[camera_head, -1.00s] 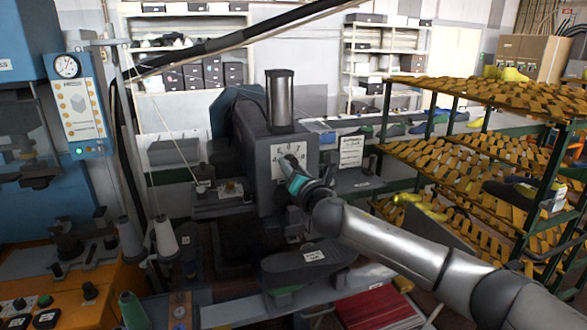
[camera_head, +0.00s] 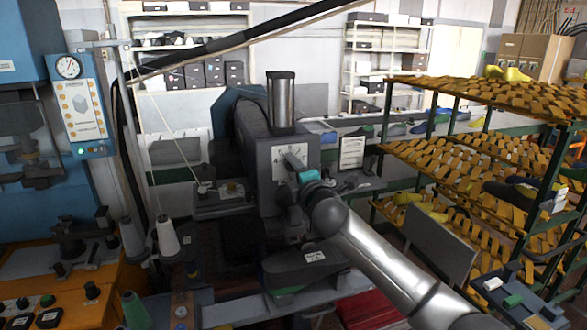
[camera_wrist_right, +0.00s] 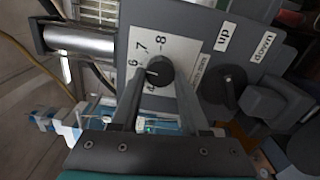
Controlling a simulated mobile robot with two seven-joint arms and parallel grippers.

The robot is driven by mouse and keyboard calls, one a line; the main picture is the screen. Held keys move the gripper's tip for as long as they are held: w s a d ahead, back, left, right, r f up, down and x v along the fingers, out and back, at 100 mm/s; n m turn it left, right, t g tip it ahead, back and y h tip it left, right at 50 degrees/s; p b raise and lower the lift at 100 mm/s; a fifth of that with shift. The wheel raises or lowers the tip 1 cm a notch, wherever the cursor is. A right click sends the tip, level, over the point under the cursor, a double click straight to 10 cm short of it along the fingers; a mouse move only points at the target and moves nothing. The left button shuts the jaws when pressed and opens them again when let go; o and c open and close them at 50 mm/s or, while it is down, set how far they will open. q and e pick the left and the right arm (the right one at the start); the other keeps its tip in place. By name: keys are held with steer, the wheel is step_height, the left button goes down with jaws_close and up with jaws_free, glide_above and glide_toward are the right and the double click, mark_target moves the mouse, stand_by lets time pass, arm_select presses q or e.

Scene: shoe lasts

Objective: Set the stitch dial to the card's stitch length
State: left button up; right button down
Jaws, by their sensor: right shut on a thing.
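The stitch dial is a round black knob (camera_wrist_right: 160,72) on a white number plate (camera_wrist_right: 138,52) in the right wrist view. A small white mark on the knob faces left, near the 6; I cannot tell its exact setting. My right gripper (camera_wrist_right: 160,85) is shut on the knob, one finger on each side. In the head view my right gripper (camera_head: 293,162) hides the knob and part of the number plate (camera_head: 277,164). The white card (camera_head: 352,153) stands right of the machine; its writing is too small to read. My left gripper is not in view.
A metal cylinder (camera_head: 281,100) stands on the machine. A rack (camera_head: 470,160) of yellow parts fills the right side. Thread cones (camera_head: 166,238) stand at the lower left.

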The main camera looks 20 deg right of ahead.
steer(key=m+p, duration=0.1)
steer(key=m, duration=0.5)
steer(key=shift+m, duration=0.3)
stand_by(0.4)
steer(key=shift+c, duration=2)
jaws_free()
steer(key=shift+r, duration=0.1)
steer(key=shift+s, duration=0.1)
steer(key=s+b, duration=0.2)
steer(key=s, duration=1.3)
steer(key=shift+d, duration=0.3)
